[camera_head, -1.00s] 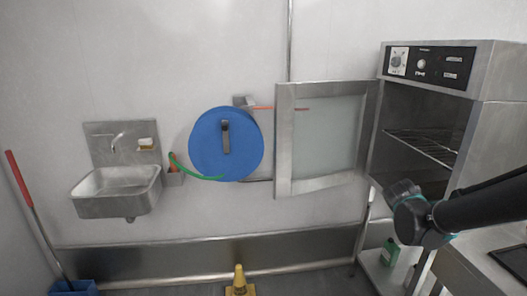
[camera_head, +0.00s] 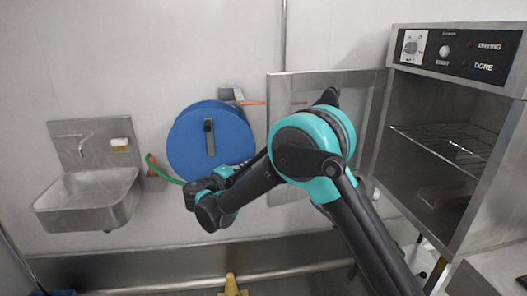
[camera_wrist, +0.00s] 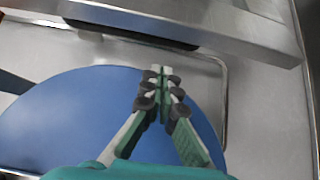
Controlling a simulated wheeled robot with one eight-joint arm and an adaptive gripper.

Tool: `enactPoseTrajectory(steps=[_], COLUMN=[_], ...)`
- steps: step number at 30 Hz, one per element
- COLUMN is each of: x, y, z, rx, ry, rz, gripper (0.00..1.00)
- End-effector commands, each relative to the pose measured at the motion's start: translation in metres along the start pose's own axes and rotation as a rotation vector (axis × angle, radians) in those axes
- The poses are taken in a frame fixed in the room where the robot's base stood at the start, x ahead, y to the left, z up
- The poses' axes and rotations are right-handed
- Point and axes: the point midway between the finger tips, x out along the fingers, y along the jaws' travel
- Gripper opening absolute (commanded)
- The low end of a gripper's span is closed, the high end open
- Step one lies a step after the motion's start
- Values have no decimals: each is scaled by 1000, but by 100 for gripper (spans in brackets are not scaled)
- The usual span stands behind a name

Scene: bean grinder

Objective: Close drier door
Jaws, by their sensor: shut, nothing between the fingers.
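The drier (camera_head: 455,70) stands at the right in the head view, its cavity open and a wire rack inside. Its door (camera_head: 280,95), a metal frame with a pale panel, stands wide open to the left of the cavity. My arm crosses in front of the door and hides much of it. The end of my arm reaches left past the door, in front of the blue reel. In the wrist view my gripper (camera_wrist: 160,78) is shut and empty, its fingertips over the blue reel. I cannot tell its distance from the door.
The blue hose reel (camera_head: 190,140) is on the wall left of the door, with a green hose. A metal sink (camera_head: 90,200) is at the far left. A yellow cone (camera_head: 231,285) stands on the floor at the bottom.

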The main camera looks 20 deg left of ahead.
Motion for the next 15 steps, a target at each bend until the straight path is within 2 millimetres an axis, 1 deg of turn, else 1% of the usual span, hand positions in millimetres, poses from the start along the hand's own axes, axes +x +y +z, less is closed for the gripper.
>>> enactPoseTrajectory(steps=[2,5,8,15], x=[-1,7,23,66], y=[0,0,0,1], z=[-2,-2,-1,-1], rx=[0,0,-1,0], ry=[3,1,0,0], rz=[6,6,5,4], gripper=[0,0,0,0])
